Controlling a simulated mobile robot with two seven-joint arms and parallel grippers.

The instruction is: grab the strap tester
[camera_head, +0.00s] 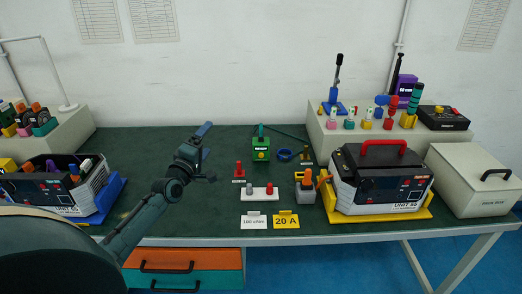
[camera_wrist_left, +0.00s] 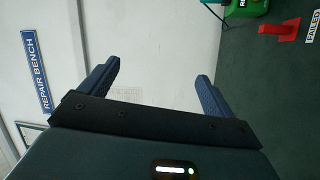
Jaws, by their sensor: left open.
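A small green box (camera_head: 261,153) with a dark label and a yellow spot stands on the dark green bench mat; it may be the strap tester, but I cannot read its label. A dark cord runs right from it. In the left wrist view part of a green box (camera_wrist_left: 248,8) shows at the top edge. My left gripper (camera_head: 207,154) is open and empty, to the left of the green box and apart from it. Its two blue fingers (camera_wrist_left: 155,85) are spread in the wrist view. My right gripper is not in view.
A red stand (camera_head: 239,171) and a grey-and-red piece on a white base (camera_head: 260,193) stand near the green box. Tags (camera_head: 286,221) lie at the front edge. The UNIT 55 box (camera_head: 381,180) stands right. The mat's left middle is clear.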

